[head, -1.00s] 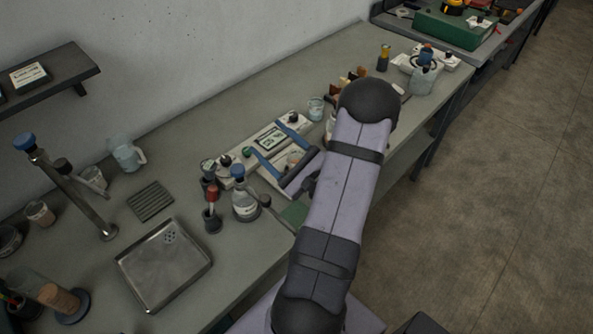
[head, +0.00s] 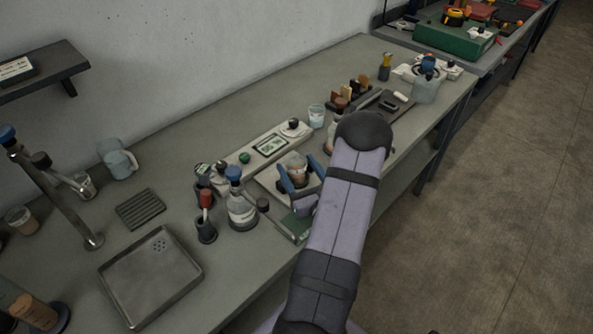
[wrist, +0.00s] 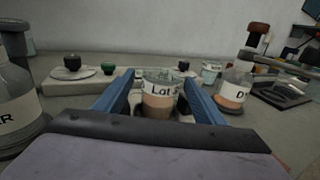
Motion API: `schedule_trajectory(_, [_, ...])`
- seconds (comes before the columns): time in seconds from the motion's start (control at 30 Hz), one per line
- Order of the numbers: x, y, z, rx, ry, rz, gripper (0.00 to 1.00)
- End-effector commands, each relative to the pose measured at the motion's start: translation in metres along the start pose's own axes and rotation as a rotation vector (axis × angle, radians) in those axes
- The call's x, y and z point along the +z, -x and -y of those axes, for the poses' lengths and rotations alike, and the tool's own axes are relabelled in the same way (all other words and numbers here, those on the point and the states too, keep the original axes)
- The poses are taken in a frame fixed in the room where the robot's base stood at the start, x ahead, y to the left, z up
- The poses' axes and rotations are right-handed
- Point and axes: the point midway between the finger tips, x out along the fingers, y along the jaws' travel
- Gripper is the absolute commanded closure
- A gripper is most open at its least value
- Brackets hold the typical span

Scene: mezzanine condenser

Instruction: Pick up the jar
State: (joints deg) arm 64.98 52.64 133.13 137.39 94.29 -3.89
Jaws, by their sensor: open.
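The jar (wrist: 158,103), a clear glass with a white label reading "Lot" and brownish contents, stands upright ahead of my gripper in the wrist view. It also shows in the head view (head: 297,167). My gripper (wrist: 157,84) is open, with one blue finger on each side of the jar. In the head view my gripper (head: 299,172) is low over the bench with the jar between its fingers. I cannot tell whether either finger touches it. The jar's base is hidden behind my gripper's dark front edge.
A white device with knobs (head: 268,146) lies behind the jar. A blue-stoppered flask (head: 241,211) stands left, and a flask labelled "D" (wrist: 234,90) right. A small beaker (head: 316,116) is farther back. A metal tray (head: 152,276) lies at the front left.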

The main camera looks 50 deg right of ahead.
Motion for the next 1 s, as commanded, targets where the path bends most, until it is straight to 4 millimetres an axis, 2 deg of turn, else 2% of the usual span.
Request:
schedule_trajectory(0.17, [0.001, -0.004, 0.0, 0.001, 0.0, -0.001, 0.36])
schedule_trajectory(0.43, [0.008, -0.033, 0.0, 0.003, 0.0, 0.0, 0.36])
schedule_trajectory(0.6, [0.005, -0.049, 0.0, 0.002, 0.0, -0.001, 0.36])
schedule_trajectory(0.9, [0.004, -0.053, 0.001, 0.001, -0.001, 0.0, 0.36])
schedule_trajectory(0.97, [0.004, -0.053, 0.001, 0.001, 0.0, 0.0, 0.48])
schedule_trajectory(1.0, [0.004, -0.052, 0.001, 0.001, 0.0, 0.0, 0.58])
